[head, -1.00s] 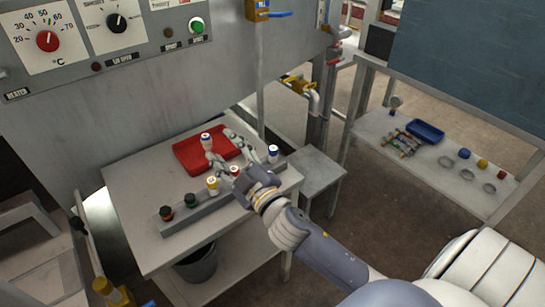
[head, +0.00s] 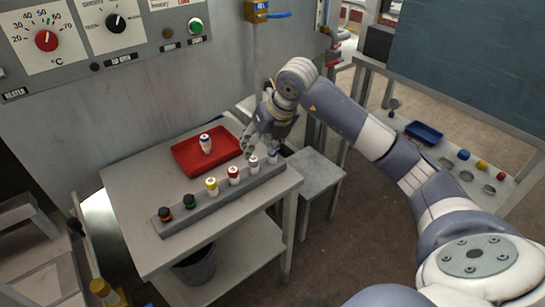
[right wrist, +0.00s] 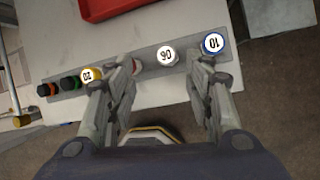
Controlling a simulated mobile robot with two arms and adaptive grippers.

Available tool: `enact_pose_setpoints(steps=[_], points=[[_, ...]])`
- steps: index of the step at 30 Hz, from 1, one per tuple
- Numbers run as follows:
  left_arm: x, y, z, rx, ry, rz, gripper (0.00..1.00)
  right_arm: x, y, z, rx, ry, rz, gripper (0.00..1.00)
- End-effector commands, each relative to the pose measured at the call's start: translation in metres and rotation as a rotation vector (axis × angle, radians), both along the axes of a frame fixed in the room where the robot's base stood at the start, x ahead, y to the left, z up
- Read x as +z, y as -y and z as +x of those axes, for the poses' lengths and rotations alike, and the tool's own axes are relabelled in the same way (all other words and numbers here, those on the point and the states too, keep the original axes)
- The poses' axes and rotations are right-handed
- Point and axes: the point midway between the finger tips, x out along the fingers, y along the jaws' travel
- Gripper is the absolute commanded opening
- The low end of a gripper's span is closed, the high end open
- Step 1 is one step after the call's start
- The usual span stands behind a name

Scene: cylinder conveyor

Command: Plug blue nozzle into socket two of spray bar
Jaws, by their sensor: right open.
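A nozzle with a blue cap (head: 205,143) stands upright in the red tray (head: 184,161). The grey spray bar (head: 215,207) lies along the table's front edge. From left to right it carries an orange-and-black, a green (head: 190,201), a yellow (head: 211,185), a red (head: 233,175), a white (head: 254,162) and a blue nozzle (right wrist: 213,43). My right gripper (head: 260,150) is open over the bar's right end. In the right wrist view its fingers (right wrist: 163,77) are apart, with the white nozzle (right wrist: 168,55) seen between them. The left gripper is out of view.
A control panel with dials (head: 80,40) stands behind the table. A low grey stool (head: 315,173) is to its right. At the far right, a shelf holds a blue bin (head: 424,132) and small coloured parts. The table's left part is clear.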

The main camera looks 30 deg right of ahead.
Motion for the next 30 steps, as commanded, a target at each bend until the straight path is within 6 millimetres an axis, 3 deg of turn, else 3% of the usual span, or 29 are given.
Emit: enact_pose_setpoints(steps=[1,3,6,30], points=[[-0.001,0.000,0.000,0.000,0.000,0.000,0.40,0.006,0.022,-0.001,-0.047,-0.014,-0.058,0.48],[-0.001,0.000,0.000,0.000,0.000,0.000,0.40,0.012,0.043,-0.005,-0.100,-0.034,-0.117,0.48],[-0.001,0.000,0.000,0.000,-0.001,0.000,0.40,0.013,0.059,-0.007,-0.141,-0.051,-0.159,0.48],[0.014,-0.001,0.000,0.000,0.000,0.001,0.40,-0.077,0.065,0.033,-0.145,-0.056,-0.162,0.48]])
